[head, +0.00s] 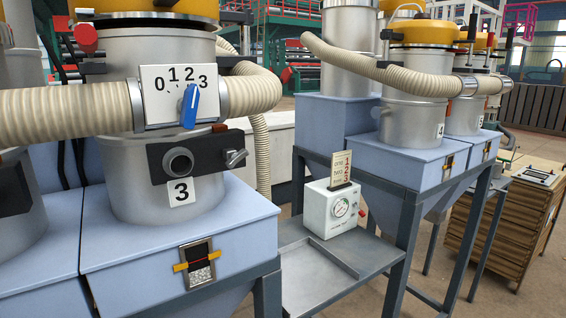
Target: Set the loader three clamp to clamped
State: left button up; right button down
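Loader three is a silver cylinder (168,186) with a white "3" label (182,191) on its front. It stands on a pale blue hopper box (180,238) at the left of the head view. A black bracket (163,166) on it carries a round grey port (178,162) and a small metal lever (236,158) at its right end. Higher up, a black fitting with a red knob (86,39) sits at the left of the yellow lid (150,8). I cannot tell which fitting is the clamp, or its state. Neither gripper is in view.
A white dial plate (182,97) marked 0 to 3 has a blue pointer (190,106) between ribbed hoses. A white gauge box (331,208) stands on a grey shelf to the right. Loader four (412,122) stands farther back. A wooden crate (505,212) is at the far right.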

aim_at(86, 34)
jog(key=i+j+u, duration=0.1)
jog(key=u, duration=0.25)
jog(key=i+j+u, duration=0.15)
jog(key=u, duration=0.2)
jog(key=j, duration=0.1)
